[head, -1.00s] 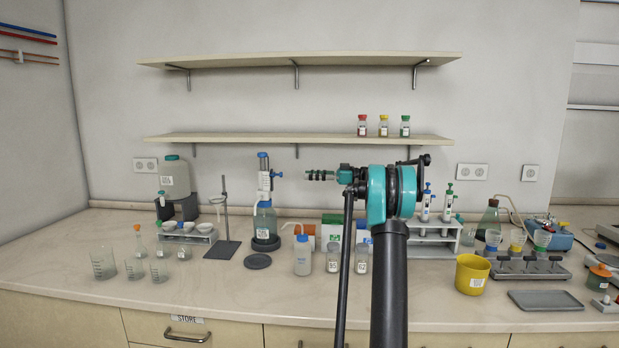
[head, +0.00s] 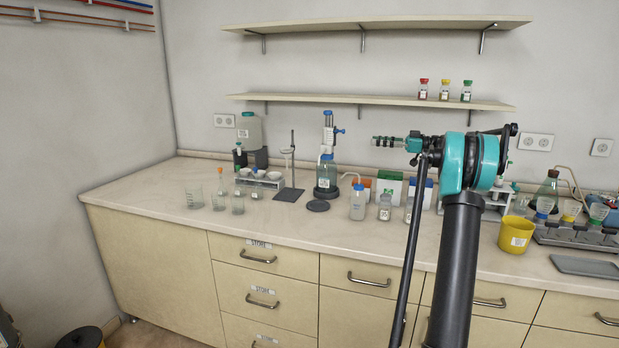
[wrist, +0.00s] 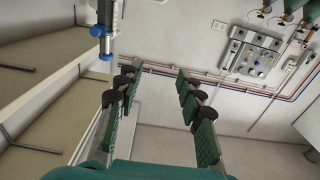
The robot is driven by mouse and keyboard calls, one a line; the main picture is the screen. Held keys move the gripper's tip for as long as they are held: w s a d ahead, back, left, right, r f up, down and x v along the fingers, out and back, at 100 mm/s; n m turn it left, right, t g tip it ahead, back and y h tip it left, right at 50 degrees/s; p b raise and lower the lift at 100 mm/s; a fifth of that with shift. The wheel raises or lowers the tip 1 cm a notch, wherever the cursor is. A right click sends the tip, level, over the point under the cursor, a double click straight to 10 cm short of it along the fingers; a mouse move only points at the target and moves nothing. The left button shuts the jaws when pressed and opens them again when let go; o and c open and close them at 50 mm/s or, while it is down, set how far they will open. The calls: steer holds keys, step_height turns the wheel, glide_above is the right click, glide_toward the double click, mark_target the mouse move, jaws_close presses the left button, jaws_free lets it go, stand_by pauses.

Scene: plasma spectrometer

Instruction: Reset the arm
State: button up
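My arm rises from the lower right of the head view, with a black link and a teal joint. My gripper (head: 376,142) points left, raised in front of the back wall and above the bench. In the wrist view my gripper (wrist: 158,95) has its two green-padded fingers wide apart, with nothing between them. A bottle with a blue and white dispenser top (head: 328,135) stands on the bench left of the gripper, apart from it. A blue and white cylinder, probably that dispenser top (wrist: 106,30), shows at the upper left of the wrist view.
Bottles, beakers and a yellow bucket (head: 516,234) stand on the bench (head: 150,197). Three small capped vials (head: 445,91) stand on the lower shelf (head: 360,99). Drawers (head: 265,295) front the bench. A black round bin (head: 80,338) is on the floor at lower left.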

steer(key=s+a+f+m+g+h, duration=0.1)
steer(key=s+a+f+m+h, duration=0.25)
steer(key=s+f, duration=0.35)
steer(key=s+a+f+m+h, duration=0.2)
steer(key=s+a+f, duration=0.25)
steer(key=s, duration=0.35)
steer(key=s+a+f+m+g+h, duration=0.1)
steer(key=s+a+f+m+h, duration=0.2)
steer(key=s+a+f, duration=0.4)
steer(key=s+d+f+m+h, duration=0.2)
steer(key=s+f, duration=0.3)
steer(key=s, duration=0.5)
steer(key=s+d+f+m+h, duration=0.2)
steer(key=s+f, duration=0.4)
steer(key=s, duration=0.4)
steer(key=s+d+f+m+h, duration=0.2)
steer(key=s+d+f+h, duration=0.2)
steer(key=s, duration=0.6)
step_height(320, 180, down, 2)
steer(key=shift+f+t+h, duration=0.2)
steer(key=shift+t+h, duration=0.1)
steer(key=shift+h, duration=0.05)
